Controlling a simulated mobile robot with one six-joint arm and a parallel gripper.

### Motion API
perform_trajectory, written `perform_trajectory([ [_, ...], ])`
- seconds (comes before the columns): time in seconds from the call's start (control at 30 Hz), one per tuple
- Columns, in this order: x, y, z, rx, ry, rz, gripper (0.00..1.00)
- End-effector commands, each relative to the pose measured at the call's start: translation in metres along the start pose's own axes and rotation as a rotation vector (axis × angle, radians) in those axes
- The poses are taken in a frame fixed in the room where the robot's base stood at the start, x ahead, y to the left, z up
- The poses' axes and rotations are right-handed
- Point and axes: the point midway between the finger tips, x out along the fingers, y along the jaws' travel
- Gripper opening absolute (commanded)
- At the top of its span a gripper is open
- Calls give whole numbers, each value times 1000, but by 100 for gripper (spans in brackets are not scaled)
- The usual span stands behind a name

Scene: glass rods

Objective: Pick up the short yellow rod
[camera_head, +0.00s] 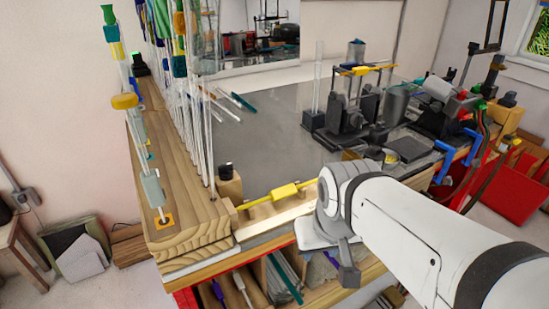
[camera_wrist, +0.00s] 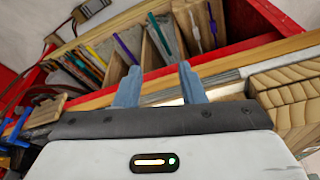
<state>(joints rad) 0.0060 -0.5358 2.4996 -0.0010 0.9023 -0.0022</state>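A short yellow rod (camera_head: 285,192) with a thicker yellow sleeve lies level along the front edge of the bench, to the left of my wrist in the head view. Its right end runs close to or behind my arm. My gripper (camera_head: 347,270) hangs at the front edge, partly hidden by its own wrist. In the wrist view my gripper (camera_wrist: 160,88) has its two blue-grey fingers apart, with nothing held between them. I cannot make out the yellow rod in the wrist view.
A wooden rack (camera_head: 185,205) holds several tall glass rods upright at left. Below the bench, wooden compartments (camera_wrist: 150,50) hold coloured rods. Black apparatus (camera_head: 350,115) stands at the back right, with another yellow piece (camera_head: 360,69) on top. The grey bench top (camera_head: 270,130) is largely clear.

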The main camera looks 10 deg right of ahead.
Motion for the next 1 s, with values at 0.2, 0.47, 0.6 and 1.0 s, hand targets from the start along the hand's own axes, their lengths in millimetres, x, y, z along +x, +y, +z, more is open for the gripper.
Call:
perform_trajectory([
  [0.2,0,0,0,0,0,0,36],
  [0.47,1,-12,-50,322,43,-98,36],
  [0.6,8,-10,-108,739,86,-205,36],
  [1.0,36,6,-182,1274,129,-335,36],
])
